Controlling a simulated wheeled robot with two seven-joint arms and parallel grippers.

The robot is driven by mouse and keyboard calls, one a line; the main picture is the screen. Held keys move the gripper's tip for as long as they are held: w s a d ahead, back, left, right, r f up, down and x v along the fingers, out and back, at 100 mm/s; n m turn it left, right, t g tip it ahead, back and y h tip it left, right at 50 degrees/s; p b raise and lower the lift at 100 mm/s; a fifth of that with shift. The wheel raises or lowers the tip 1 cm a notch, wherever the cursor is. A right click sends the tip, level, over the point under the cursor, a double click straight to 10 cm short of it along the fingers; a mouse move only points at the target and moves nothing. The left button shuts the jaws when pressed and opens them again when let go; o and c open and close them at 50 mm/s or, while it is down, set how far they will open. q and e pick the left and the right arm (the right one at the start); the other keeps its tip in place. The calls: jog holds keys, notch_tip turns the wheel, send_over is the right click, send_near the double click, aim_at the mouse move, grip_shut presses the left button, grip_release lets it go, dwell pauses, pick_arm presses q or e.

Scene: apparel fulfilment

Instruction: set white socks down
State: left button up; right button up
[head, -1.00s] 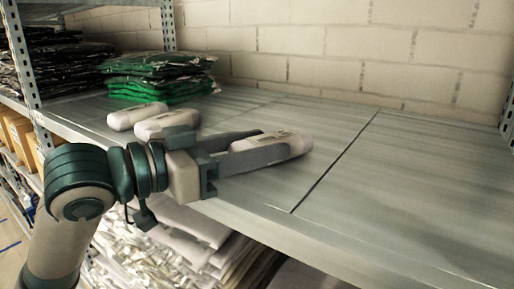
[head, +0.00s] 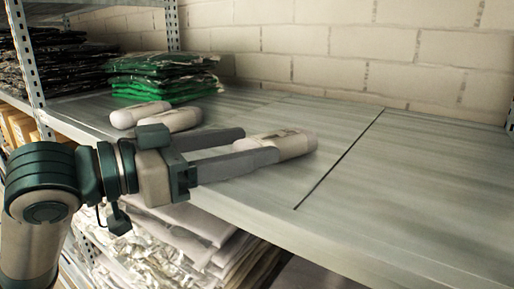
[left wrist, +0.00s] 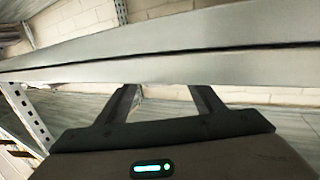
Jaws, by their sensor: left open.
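A white sock bundle (head: 290,143) with a printed label lies on the grey metal shelf (head: 400,190). My left gripper (head: 258,144) is open, its fingers spread and pointing at the near end of this bundle. The nearer fingertip overlaps the bundle's end in the head view; I cannot tell whether it touches. Two more white sock bundles (head: 172,120) (head: 138,114) lie on the shelf behind the gripper. In the left wrist view the open fingers (left wrist: 166,92) show, but the bundle cannot be made out clearly. My right gripper is out of view.
A stack of green packaged garments (head: 162,77) stands at the back left, with dark packages (head: 60,65) beyond it. A metal upright (head: 27,62) stands at the left. White packaged garments (head: 190,240) fill the level below. The shelf's right side is clear.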

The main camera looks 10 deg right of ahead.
pick_arm(q)
jog(key=b+v, duration=0.1)
jog(key=v, duration=0.6)
jog(key=shift+b, duration=0.4)
jog(key=shift+s+a+r, duration=0.1)
jog(key=shift+s+a, duration=0.15)
jog(key=shift+a, duration=0.4)
